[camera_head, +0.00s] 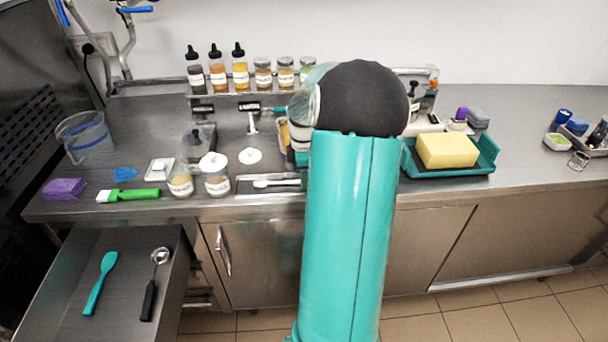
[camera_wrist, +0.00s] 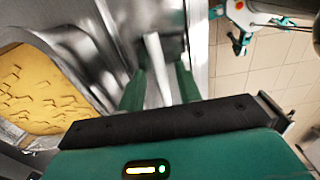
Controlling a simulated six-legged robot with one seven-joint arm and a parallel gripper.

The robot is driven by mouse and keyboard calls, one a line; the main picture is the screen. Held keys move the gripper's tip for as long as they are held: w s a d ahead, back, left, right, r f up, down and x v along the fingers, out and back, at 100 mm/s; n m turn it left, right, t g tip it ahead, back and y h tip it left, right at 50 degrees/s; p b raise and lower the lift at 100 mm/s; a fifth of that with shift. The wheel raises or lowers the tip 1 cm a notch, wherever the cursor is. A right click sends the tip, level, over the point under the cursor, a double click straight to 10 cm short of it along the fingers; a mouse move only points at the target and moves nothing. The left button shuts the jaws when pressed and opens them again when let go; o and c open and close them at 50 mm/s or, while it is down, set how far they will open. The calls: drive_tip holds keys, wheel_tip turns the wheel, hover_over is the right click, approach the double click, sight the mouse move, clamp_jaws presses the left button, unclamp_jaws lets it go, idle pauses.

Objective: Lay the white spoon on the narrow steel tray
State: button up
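The white spoon (camera_head: 272,183) appears to lie along the narrow steel tray (camera_head: 243,187) at the counter's front edge, just left of my arm. Its right end runs close to my arm. In the wrist view, a white stick-like part, likely the spoon's handle (camera_wrist: 157,65), shows between the two teal fingers of my gripper (camera_wrist: 160,88). A gap shows on both sides of it, so the fingers look open around or above it. My gripper is hidden behind my arm in the head view. I cannot tell whether the fingers touch the spoon.
Two jars (camera_head: 217,182) stand left of the tray. A green-handled brush (camera_head: 130,195) and purple sponge (camera_head: 65,189) lie further left. A teal tray (camera_head: 490,160) with a yellow block (camera_head: 447,150) is at right. An open drawer (camera_head: 125,270) juts out at lower left.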

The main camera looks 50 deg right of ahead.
wheel_tip(320, 180, up, 12)
idle(0.4)
drive_tip(key=w+a+r+m+t+h, duration=0.1)
drive_tip(key=a+r+m, duration=0.15)
drive_tip(key=a, duration=0.95)
drive_tip(key=w+a+r+m+t+h, duration=0.1)
drive_tip(key=a+r, duration=0.3)
drive_tip(key=a, duration=0.8)
drive_tip(key=s+a+m+t+y, duration=0.1)
drive_tip(key=s+a, duration=0.3)
drive_tip(key=a, duration=0.4)
drive_tip(key=s+a+f+m+t+y, duration=0.1)
drive_tip(key=s+a+m+t, duration=0.1)
drive_tip(key=s+a, duration=0.3)
drive_tip(key=a+m, duration=0.1)
drive_tip(key=a, duration=0.3)
drive_tip(key=shift+s+a+f+m+t, duration=0.2)
drive_tip(key=shift+s+f+m+t, duration=0.1)
drive_tip(key=shift+m, duration=0.05)
